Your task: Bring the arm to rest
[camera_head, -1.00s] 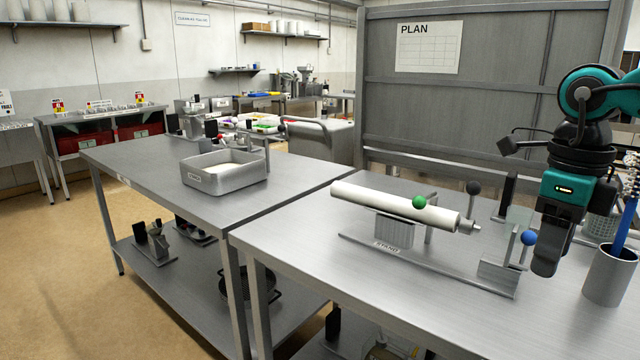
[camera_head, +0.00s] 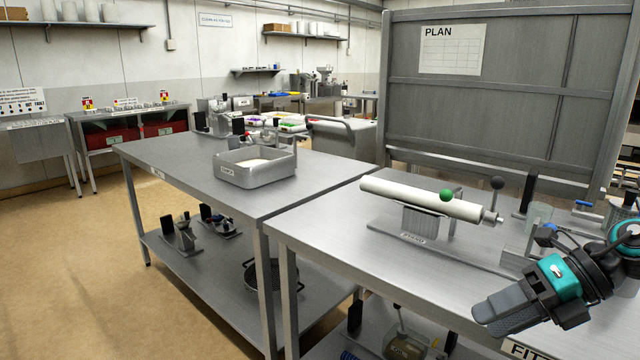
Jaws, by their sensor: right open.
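My right arm comes in from the right edge, teal and black. Its gripper (camera_head: 492,318) is low at the front edge of the near steel table (camera_head: 330,232), tilted toward the lower left, empty and apart from the objects on the table. Its jaws point away to the left and the gap between them is hard to make out. A white roller (camera_head: 425,198) with a green ball (camera_head: 446,195) rests on a stand (camera_head: 412,238) behind the gripper. My left gripper is not in view.
A grey tray (camera_head: 254,176) sits on the farther table (camera_head: 190,166). A dark pan (camera_head: 283,275) stands on a lower shelf. A panel with a plan sheet (camera_head: 452,50) rises behind the near table. Floor at left (camera_head: 80,270) is clear.

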